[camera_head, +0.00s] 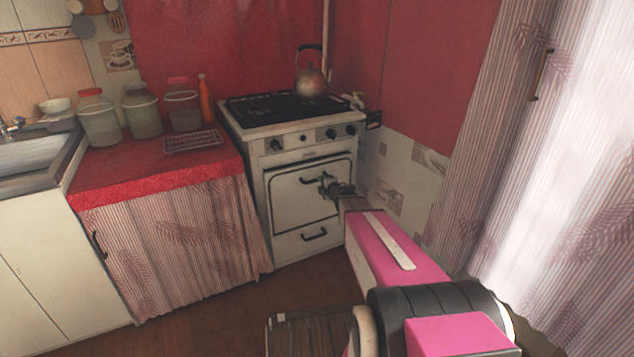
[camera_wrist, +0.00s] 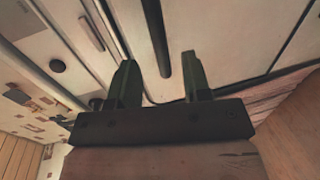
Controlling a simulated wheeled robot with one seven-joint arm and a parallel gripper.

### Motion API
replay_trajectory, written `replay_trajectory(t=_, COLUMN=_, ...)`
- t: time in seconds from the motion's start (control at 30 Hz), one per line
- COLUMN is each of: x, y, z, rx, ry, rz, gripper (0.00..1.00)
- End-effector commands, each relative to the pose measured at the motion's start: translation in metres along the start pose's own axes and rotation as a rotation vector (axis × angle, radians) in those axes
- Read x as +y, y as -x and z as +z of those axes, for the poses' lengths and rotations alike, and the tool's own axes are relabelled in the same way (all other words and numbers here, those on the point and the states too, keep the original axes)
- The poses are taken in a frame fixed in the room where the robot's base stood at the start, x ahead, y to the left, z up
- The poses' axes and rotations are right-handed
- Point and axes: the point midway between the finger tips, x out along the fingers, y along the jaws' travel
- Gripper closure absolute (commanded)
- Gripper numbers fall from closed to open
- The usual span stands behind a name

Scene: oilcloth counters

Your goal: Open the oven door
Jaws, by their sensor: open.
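The oven door (camera_head: 292,207) is the white front panel of the stove and looks shut. Its dark horizontal handle (camera_head: 308,180) is near the panel's top edge. My gripper (camera_head: 324,182) is open at the handle's right end. In the wrist view, the two fingers of my gripper (camera_wrist: 160,60) stand apart, and the dark handle bar (camera_wrist: 155,28) runs up the picture from between their tips. I cannot tell how deep the bar sits between them, and I see no clear contact. The pale door front (camera_wrist: 222,35) fills the space behind.
A lower drawer with a handle (camera_head: 314,236) is below the door. A kettle (camera_head: 311,82) stands on the hob. A curtained counter (camera_head: 178,240) adjoins the stove at left. A tiled wall (camera_head: 395,180) is close at right. Open wooden floor (camera_head: 235,310) lies in front.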

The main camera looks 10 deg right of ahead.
Motion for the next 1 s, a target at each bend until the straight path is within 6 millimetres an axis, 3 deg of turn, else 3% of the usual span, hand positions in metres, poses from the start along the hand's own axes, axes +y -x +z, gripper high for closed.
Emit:
replay_trajectory(t=0.1, x=0.0, y=-0.027, z=0.001, rx=0.001, ry=0.0, rz=0.0, gripper=0.56)
replay_trajectory(t=0.3, x=0.0, y=-0.054, z=0.001, rx=0.0, ry=-0.001, rz=0.0, gripper=0.56)
replay_trajectory(t=0.67, x=0.0, y=-0.06, z=0.0, rx=-0.001, ry=-0.001, rz=0.0, gripper=0.56)
replay_trajectory(t=0.8, x=0.0, y=-0.06, z=0.0, rx=-0.001, ry=-0.001, rz=0.0, gripper=0.98)
replay_trajectory(t=1.0, x=0.0, y=-0.06, z=0.0, rx=-0.001, ry=-0.002, rz=0.001, gripper=1.0)
